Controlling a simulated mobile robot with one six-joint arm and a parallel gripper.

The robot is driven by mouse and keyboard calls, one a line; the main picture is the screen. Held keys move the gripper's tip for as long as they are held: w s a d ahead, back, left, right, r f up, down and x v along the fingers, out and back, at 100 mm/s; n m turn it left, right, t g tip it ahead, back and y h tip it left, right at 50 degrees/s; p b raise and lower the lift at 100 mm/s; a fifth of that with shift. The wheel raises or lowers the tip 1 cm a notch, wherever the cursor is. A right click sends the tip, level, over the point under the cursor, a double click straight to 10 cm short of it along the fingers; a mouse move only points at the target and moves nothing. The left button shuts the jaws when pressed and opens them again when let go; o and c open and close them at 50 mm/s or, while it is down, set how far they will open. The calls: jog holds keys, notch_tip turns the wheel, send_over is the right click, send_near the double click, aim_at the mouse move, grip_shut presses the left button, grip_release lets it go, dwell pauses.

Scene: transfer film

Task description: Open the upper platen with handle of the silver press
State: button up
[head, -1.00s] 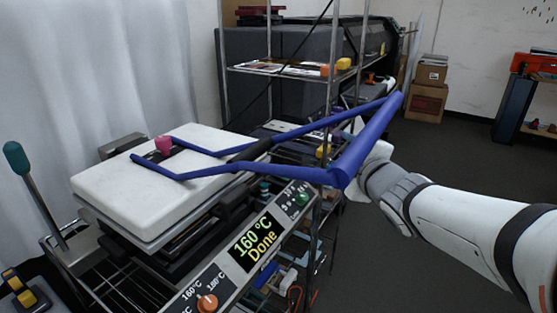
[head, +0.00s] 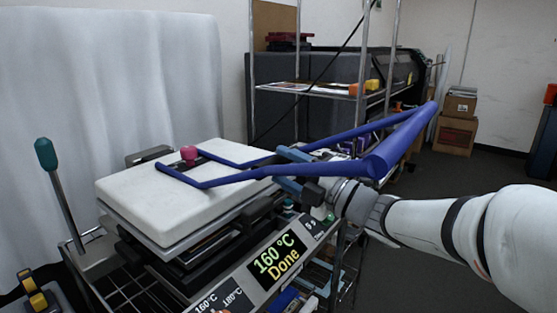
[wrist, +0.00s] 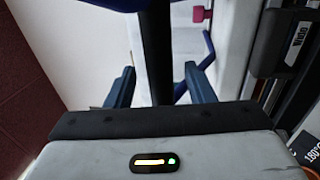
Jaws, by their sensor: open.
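The silver press (head: 250,285) stands at the left with a white upper platen (head: 135,190), which lies flat and lowered. A blue tubular handle (head: 395,150) runs from the platen's top out to the right, with a pink knob (head: 188,153) by its left end. My gripper (head: 284,168) is open at the handle, fingers pointing left toward the platen. In the wrist view, a black bar (wrist: 155,50) of the handle passes between the two open fingers (wrist: 158,85), with visible gaps on both sides. The handle hides part of my gripper in the head view.
The press display (head: 278,260) reads 160 °C Done. A green-knobbed lever (head: 46,155) rises at the left. A wire rack (head: 320,92) stands behind the press, with boxes (head: 455,135) farther back. Dark floor is clear at the right.

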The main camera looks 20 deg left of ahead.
jog(key=x, duration=0.4)
jog(key=shift+w+a, duration=0.15)
jog(key=shift+a, duration=0.1)
jog(key=shift+c, duration=0.2)
grip_shut()
jog(key=shift+r, duration=0.1)
